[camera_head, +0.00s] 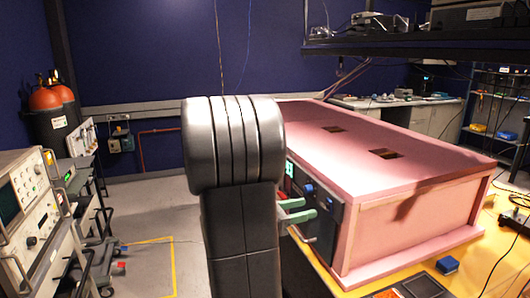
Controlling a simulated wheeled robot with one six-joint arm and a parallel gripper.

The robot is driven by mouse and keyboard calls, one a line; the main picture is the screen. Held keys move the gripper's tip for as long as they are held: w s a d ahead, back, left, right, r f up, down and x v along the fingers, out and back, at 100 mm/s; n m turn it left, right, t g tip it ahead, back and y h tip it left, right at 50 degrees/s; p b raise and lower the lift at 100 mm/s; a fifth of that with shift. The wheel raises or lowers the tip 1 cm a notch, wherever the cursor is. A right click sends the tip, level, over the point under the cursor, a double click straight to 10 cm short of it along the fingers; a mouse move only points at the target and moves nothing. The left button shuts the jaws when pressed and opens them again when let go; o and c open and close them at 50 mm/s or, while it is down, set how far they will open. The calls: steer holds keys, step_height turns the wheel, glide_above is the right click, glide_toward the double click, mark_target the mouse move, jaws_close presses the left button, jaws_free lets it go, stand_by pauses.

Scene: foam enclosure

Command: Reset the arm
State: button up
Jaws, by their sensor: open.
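My arm stands upright in the middle of the view, with a silver ribbed joint on a black link. My gripper (309,207) shows as two pale green fingers that stick out to the right from behind the arm. The fingers are apart with nothing seen between them; the rest of the gripper is hidden. They are in front of a dark control panel (328,222) on the end of a pink foam enclosure (400,170). I cannot tell whether they touch the panel.
The enclosure, with two square holes in its top, stands on a yellow table (378,277). A dark shelf (420,47) hangs at upper right. Instruments (30,205) on carts line the left. Open floor (150,240) lies left of my arm.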

steer(key=v, duration=0.7)
steer(key=shift+b, duration=0.4)
steer(key=shift+d, duration=0.2)
